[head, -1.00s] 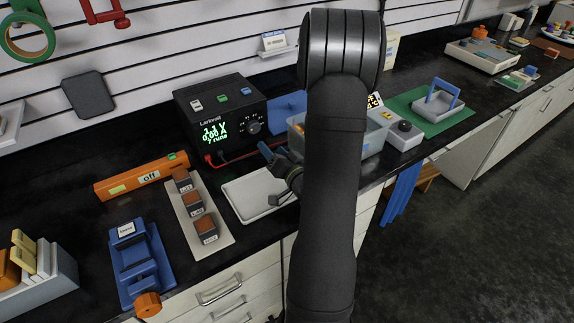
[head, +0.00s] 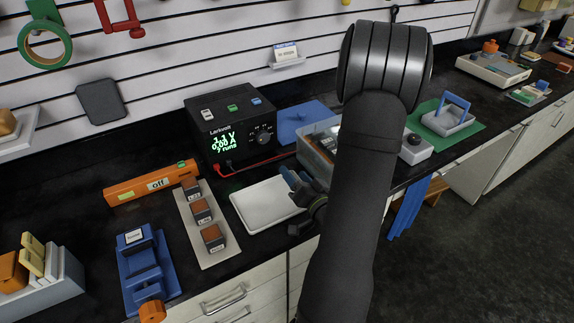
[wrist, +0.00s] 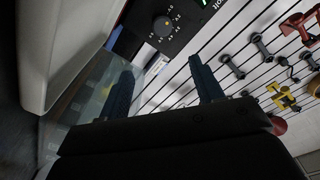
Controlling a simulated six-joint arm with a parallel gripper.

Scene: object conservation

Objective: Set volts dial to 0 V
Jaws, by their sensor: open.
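The black power supply (head: 232,128) stands at the back of the bench, its front showing a green display that seems to read 1.1 V, 0.00 and "7 runs". Its round dark dial (head: 264,138) is at the right of the display and has small marks around it. In the wrist view the dial (wrist: 163,26) shows at the top with an orange pointer mark. My gripper (head: 294,182) is over the white tray, in front of and below the supply, apart from the dial. Its two blue fingers (wrist: 163,85) are spread and empty.
The white tray (head: 250,212) lies in front of the supply. A clear bin (head: 318,150) stands right of the supply, partly behind my arm. Red and black leads (head: 240,168) run from the supply. An orange bar marked "off" (head: 130,192) lies to the left.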

